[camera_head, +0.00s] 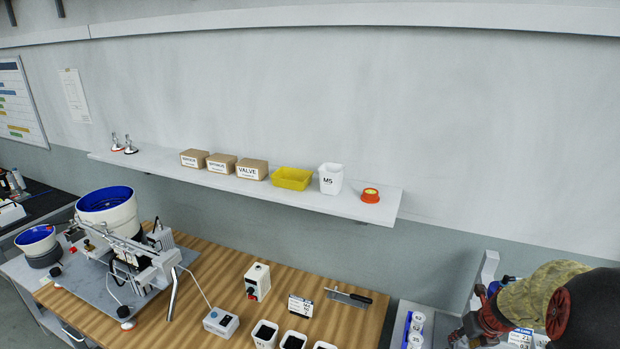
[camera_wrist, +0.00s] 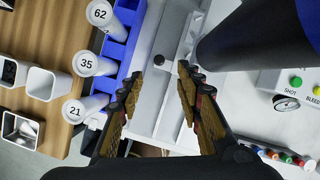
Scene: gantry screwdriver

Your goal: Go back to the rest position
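In the wrist view my gripper (camera_wrist: 160,78) is open, its two padded fingers apart with nothing held between them. Below and beyond the fingers lies a pale grey surface with a small dark round knob (camera_wrist: 158,59). I cannot make out the fingers clearly in the head view.
A wooden bench (camera_head: 225,265) carries the gantry machine with blue-lined bowls (camera_head: 107,200), a control box (camera_head: 221,322) and black-and-white bins (camera_head: 265,334). A wall shelf (camera_head: 290,197) holds boxes and tubs. In the wrist view a pressure gauge (camera_wrist: 286,103) and a large dark cylinder (camera_wrist: 250,38) stand at right.

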